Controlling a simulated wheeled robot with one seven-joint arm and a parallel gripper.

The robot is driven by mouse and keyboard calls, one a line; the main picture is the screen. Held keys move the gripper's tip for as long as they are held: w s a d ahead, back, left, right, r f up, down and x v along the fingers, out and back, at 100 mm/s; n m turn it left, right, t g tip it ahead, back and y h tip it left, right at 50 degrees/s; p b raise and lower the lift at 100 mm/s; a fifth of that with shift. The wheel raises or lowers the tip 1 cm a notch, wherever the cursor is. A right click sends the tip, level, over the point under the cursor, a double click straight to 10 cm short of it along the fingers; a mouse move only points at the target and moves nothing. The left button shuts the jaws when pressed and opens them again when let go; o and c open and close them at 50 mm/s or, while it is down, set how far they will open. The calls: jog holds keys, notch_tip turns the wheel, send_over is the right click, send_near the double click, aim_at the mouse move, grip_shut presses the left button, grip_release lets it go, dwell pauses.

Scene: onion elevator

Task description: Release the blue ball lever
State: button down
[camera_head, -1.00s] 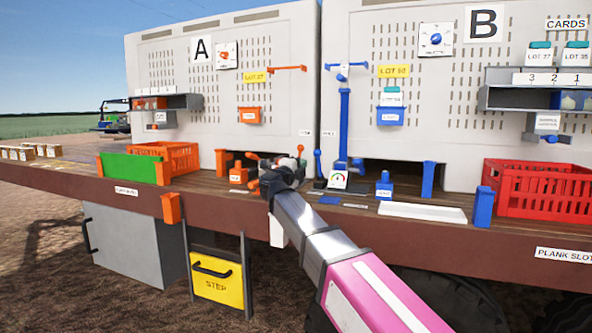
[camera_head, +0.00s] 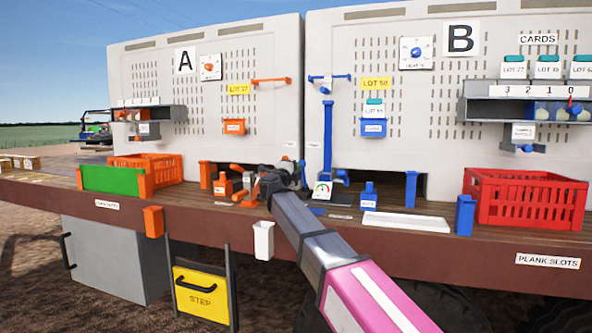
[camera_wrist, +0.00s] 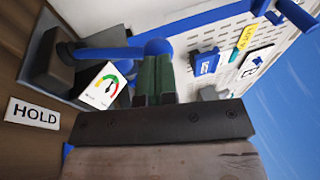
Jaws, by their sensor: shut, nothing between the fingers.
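The blue ball lever shows in the wrist view as a blue rod ending in a round blue ball (camera_wrist: 157,47). Its base is a dark block on the left. My gripper (camera_wrist: 153,72) has its two green fingers shut together, their tips right at the ball. Nothing shows between them, and whether they touch the ball is unclear. A gauge card (camera_wrist: 103,88) with a coloured dial lies beside the lever, and a HOLD label (camera_wrist: 33,113) is at the left. In the head view my gripper is at the deck's front, largely hiding the lever area.
Above the lever stands a tall blue post (camera_head: 327,135). Orange fittings (camera_head: 223,186) are left of my gripper. A white tray (camera_head: 406,222) and red crate (camera_head: 525,198) are to the right. A green panel (camera_head: 111,178) and orange crate (camera_head: 158,168) are at the left.

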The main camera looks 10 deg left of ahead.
jog(key=shift+w+r, duration=0.1)
jog(key=w+r+n+g+y, duration=0.1)
jog(key=w+r+g, duration=0.2)
jog(key=w, duration=0.9)
jog(key=shift+d+g+y, duration=0.3)
jog(key=shift+d+g, duration=0.15)
jog(key=shift+g, duration=0.85)
jog(key=shift+w+r, duration=0.1)
jog(key=shift+w, duration=0.15)
